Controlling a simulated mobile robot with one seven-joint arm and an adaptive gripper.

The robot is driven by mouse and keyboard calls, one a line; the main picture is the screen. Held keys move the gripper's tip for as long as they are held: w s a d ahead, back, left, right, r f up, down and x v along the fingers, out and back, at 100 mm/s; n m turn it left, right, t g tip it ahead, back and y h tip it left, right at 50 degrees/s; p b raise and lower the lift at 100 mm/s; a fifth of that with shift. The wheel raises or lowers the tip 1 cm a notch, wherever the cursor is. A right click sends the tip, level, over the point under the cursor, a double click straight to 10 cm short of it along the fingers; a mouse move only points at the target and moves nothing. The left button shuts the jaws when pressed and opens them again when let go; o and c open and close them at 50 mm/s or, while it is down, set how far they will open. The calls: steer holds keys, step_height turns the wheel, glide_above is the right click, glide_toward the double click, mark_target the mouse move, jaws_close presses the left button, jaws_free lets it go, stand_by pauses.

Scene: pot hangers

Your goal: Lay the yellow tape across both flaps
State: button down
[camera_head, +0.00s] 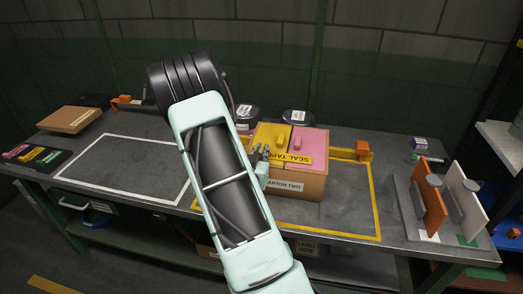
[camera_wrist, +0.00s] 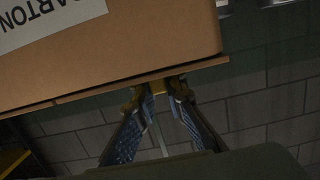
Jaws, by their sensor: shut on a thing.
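The brown carton (camera_head: 297,184), its front label partly hidden, stands inside the yellow floor outline. Its yellow flap (camera_head: 268,132) and pink flap (camera_head: 314,139) lie side by side on top, each with a small raised block. The yellow strip marked SEAL TAPE (camera_head: 293,158) lies along the front of the top, across the pink flap; its left end is by my gripper (camera_head: 263,153). In the wrist view my gripper (camera_wrist: 160,91) is shut on a yellow piece at the carton's edge, apparently the tape. Whether the tape touches both flaps is hard to tell.
Dark round containers (camera_head: 296,117) stand behind the carton. An orange block (camera_head: 362,147) is at its right, and a rack with upright orange and white boards (camera_head: 433,213) stands farther right. A white-outlined area (camera_head: 120,170) on the left is empty. My arm hides the middle.

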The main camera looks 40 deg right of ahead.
steer(key=c, duration=2)
jaws_free()
steer(key=shift+f, duration=0.1)
steer(key=shift+p+v, duration=1)
steer(key=shift+v, duration=5.05)
